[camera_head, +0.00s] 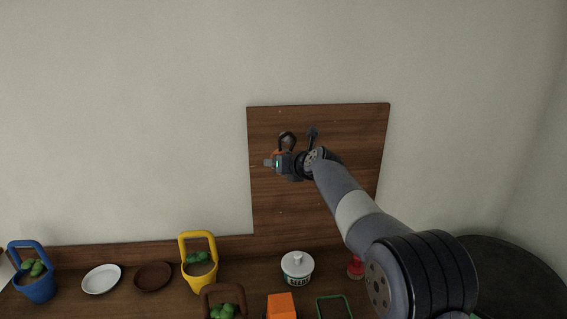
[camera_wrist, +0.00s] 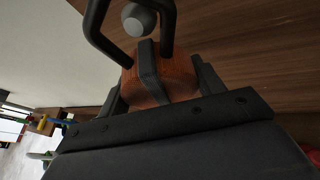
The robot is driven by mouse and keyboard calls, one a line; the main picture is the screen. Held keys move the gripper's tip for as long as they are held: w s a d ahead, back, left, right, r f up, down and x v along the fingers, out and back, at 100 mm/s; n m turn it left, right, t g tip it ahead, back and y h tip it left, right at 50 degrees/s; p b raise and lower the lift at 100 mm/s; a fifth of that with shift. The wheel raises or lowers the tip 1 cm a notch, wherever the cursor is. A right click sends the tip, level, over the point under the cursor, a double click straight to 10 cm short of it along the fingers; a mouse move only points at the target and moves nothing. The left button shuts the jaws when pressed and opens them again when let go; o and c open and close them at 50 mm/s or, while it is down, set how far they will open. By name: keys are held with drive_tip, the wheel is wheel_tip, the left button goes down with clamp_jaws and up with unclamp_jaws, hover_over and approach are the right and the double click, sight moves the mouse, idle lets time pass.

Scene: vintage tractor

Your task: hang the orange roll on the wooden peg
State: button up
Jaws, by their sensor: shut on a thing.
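The orange roll (camera_wrist: 178,76) shows in the wrist view as an orange-brown body with a dark angular loop above it. My gripper (camera_wrist: 152,72) is shut on it, one finger across its front. A grey round peg end (camera_wrist: 138,19) appears inside the loop's outline; I cannot tell whether the loop sits over the peg or only lines up with it. In the head view my gripper (camera_head: 284,162) is at the upright brown board, with a sliver of the roll (camera_head: 276,153) showing. The dark loop stands above it. The peg's wood is not recognisable.
Another dark peg (camera_head: 312,133) is on the board (camera_head: 345,118), right of the loop. Below are a yellow bucket (camera_head: 201,277), a blue bucket (camera_head: 38,290), a white seed pot (camera_head: 297,268), an orange block (camera_head: 281,306) and two dishes. The wall left of the board is clear.

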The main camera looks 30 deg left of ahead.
drive_tip(key=shift+w+a+f+p, duration=0.3)
drive_tip(key=shift+w+a, duration=0.15)
drive_tip(key=shift+w, duration=0.25)
drive_tip(key=shift+w+a+f+p, duration=0.3)
drive_tip(key=shift+w+a, duration=0.15)
drive_tip(key=shift+w, duration=0.2)
drive_tip(key=o, duration=1.2)
drive_tip(key=shift+c, duration=0.2)
drive_tip(key=shift+f, duration=0.1)
drive_tip(key=b+v, duration=0.4)
drive_tip(key=v, duration=0.7)
drive_tip(key=shift+w+a, duration=0.15)
drive_tip(key=shift+a, duration=0.05)
